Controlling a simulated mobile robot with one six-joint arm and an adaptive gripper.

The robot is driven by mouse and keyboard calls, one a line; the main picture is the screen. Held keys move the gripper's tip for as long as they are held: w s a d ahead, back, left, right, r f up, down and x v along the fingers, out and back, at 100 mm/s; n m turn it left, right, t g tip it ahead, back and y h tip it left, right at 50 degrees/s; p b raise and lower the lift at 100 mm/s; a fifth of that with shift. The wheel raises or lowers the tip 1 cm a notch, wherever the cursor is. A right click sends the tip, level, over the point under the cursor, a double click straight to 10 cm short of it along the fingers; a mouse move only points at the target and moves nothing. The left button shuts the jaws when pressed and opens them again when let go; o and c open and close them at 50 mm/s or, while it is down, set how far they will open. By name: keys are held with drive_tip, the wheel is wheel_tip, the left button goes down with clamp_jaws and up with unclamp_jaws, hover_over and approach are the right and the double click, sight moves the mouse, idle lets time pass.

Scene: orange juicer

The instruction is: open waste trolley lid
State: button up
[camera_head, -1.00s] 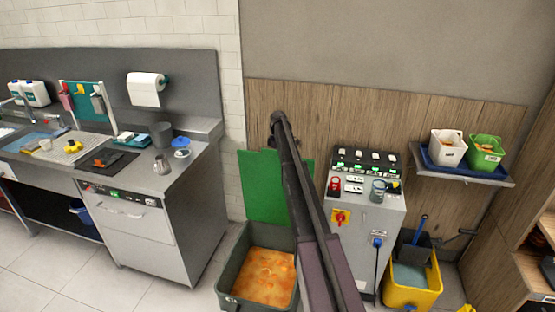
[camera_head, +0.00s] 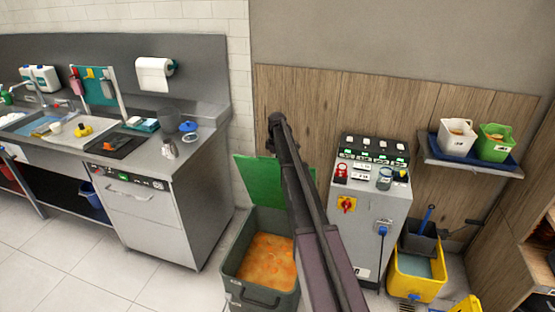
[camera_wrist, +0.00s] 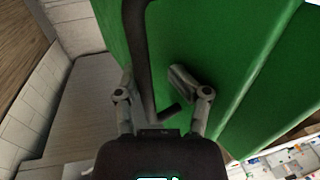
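The waste trolley (camera_head: 243,236) is a dark grey-green bin on the floor in the head view, with orange waste (camera_head: 268,259) showing inside. Its green lid (camera_head: 262,181) stands raised at the back of the bin, so the bin's mouth is uncovered. In the wrist view, the green lid (camera_wrist: 240,50) fills much of the picture. My gripper (camera_wrist: 154,88) is close to the lid, its fingers spread apart. A dark bar (camera_wrist: 137,40) runs between the fingers along the green surface; I cannot tell whether they touch it. The head view hides my gripper behind my arm.
A grey control cabinet (camera_head: 372,215) stands right of the trolley, with a yellow mop bucket (camera_head: 418,285) beyond it. A steel counter unit (camera_head: 150,225) stands to the left. A wall shelf (camera_head: 468,165) holds a white and a green container. Floor at the lower left is clear.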

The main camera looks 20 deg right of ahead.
drive_tip(key=s+a+f+b, duration=0.8)
drive_tip(key=s, duration=0.4)
drive_tip(key=shift+a+f, duration=0.2)
drive_tip(key=shift+a, duration=0.15)
drive_tip(key=shift+r, duration=0.1)
drive_tip(key=shift+w+d+r+p, duration=1.25)
drive_tip(key=shift+w+r+p, duration=0.4)
drive_tip(key=shift+w, duration=0.05)
drive_tip(key=shift+w+d+r+p, duration=1.2)
drive_tip(key=shift+w+r+p, duration=0.4)
drive_tip(key=shift+w+p, duration=0.05)
drive_tip(key=shift+w+d+r+p, duration=1.25)
drive_tip(key=shift+w+r+p, duration=0.4)
drive_tip(key=shift+w, duration=0.05)
drive_tip(key=s+a+m, duration=0.3)
drive_tip(key=s+a, duration=0.2)
drive_tip(key=s, duration=0.7)
drive_tip(key=s+a+m+t, duration=0.1)
drive_tip(key=s+a+m, duration=0.3)
drive_tip(key=s, duration=0.9)
drive_tip(key=s+a+m+h, duration=0.1)
drive_tip(key=s+a+m, duration=0.2)
drive_tip(key=s, duration=1)
drive_tip(key=a, duration=0.3)
drive_tip(key=shift+f+m+t, duration=0.2)
drive_tip(key=shift+m+t, duration=0.2)
drive_tip(key=shift+w, duration=0.1)
